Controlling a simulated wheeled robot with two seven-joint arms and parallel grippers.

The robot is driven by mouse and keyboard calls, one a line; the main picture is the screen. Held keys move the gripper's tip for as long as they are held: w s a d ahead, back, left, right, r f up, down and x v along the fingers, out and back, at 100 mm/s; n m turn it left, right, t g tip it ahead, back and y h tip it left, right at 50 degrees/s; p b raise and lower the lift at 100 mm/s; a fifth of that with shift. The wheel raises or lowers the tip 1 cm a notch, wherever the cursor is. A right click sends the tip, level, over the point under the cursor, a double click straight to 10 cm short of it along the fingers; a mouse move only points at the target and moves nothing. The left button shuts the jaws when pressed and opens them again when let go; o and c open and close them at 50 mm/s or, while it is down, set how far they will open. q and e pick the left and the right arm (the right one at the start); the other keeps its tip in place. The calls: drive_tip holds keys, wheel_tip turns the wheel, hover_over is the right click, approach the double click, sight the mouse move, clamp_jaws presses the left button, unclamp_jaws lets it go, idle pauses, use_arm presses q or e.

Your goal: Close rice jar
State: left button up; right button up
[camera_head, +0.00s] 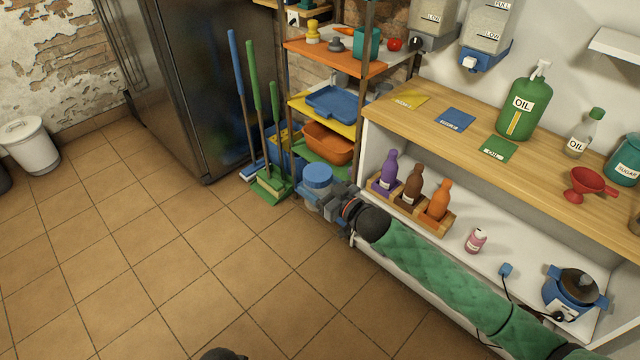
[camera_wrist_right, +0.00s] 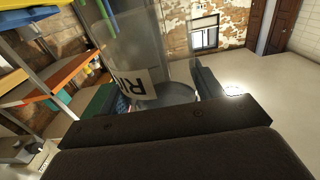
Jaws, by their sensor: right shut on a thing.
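The rice jar (camera_head: 316,192) is see-through with a blue top (camera_head: 317,174). It stands out over the floor, left of the counter, and looks roughly upright. My right gripper (camera_head: 322,197) is shut around its body. In the right wrist view the clear jar (camera_wrist_right: 155,50) sits between the two fingers, with a white label (camera_wrist_right: 130,88) reading "RI". I cannot tell whether the blue top is fully seated. My left gripper does not show clearly.
A wooden counter (camera_head: 455,133) holds a green oil bottle (camera_head: 525,105) and a red funnel (camera_head: 588,184). Sauce bottles (camera_head: 412,188) and a blue pot (camera_head: 573,292) stand on the white lower shelf. Brooms (camera_head: 255,110) lean behind the jar.

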sight(330, 187)
drive_tip(key=shift+s+a+r+h, duration=0.1)
drive_tip(key=shift+s+r+h, duration=0.1)
drive_tip(key=shift+s+h, duration=0.15)
drive_tip(key=s+d+m+t+h, duration=0.1)
drive_tip(key=d, duration=0.1)
drive_tip(key=s+d+r+m+t+h, duration=0.1)
drive_tip(key=s+m+h, duration=0.1)
drive_tip(key=shift+d+t+h, duration=0.25)
drive_tip(key=shift+d+t, duration=0.05)
drive_tip(key=shift+d, duration=0.05)
drive_tip(key=s+d+f+m+t+h, duration=0.1)
drive_tip(key=s+d+f+m+h, duration=0.2)
drive_tip(key=d, duration=0.8)
drive_tip(key=s+m+h, duration=0.2)
drive_tip(key=s+h, duration=0.1)
drive_tip(key=h, duration=0.1)
drive_tip(key=shift+d+t, duration=0.3)
drive_tip(key=shift+d, duration=0.1)
